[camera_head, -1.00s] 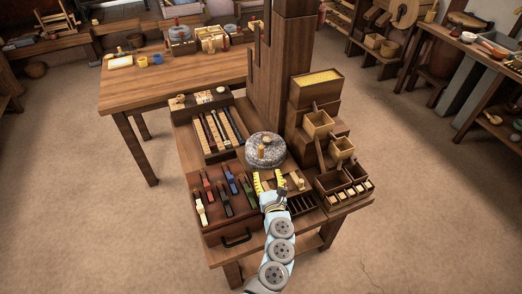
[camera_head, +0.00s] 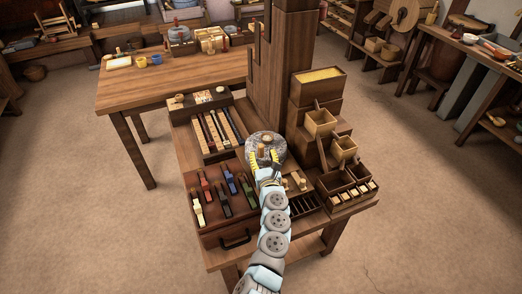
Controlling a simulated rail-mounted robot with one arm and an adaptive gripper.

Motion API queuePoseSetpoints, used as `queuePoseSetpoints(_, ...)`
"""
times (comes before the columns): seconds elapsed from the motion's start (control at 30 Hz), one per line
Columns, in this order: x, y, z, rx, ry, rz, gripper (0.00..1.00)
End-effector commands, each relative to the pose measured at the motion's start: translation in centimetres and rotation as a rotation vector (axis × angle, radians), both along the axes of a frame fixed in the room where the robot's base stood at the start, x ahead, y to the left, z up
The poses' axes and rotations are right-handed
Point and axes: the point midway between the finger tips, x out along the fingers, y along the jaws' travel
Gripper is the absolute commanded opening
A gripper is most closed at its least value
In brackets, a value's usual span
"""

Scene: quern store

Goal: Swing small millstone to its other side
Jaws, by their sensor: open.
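The small millstone (camera_head: 272,141) is a round grey speckled stone lying flat on the wooden workbench (camera_head: 180,150), in front of the tall wooden post. A short light wooden handle (camera_head: 260,150) stands up from its near left part, and a small wooden peg shows at its top middle. My gripper (camera_head: 263,157) is open, with its yellow-padded fingers over the near edge of the stone, on either side of the handle. It hides part of the stone's front. Whether a finger touches the handle I cannot tell.
Left of the stone are racks of rods and coloured-handled tools (camera_head: 226,187). On the right stand stacked wooden boxes (camera_head: 320,121) and a compartment tray (camera_head: 347,185). The tall post (camera_head: 286,75) rises behind the stone. A second table (camera_head: 165,90) stands behind.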

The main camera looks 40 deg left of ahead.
Motion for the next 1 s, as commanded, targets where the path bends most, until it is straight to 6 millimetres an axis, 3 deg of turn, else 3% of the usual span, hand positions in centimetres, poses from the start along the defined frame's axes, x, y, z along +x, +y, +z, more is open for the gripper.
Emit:
queuePoseSetpoints(0.5, 2.3, 2.8, 0.0, 0.000, -0.003, 0.001, 0.53)
queuePoseSetpoints(1.0, 2.7, 3.1, 0.1, 0.000, -0.001, -0.001, 0.50)
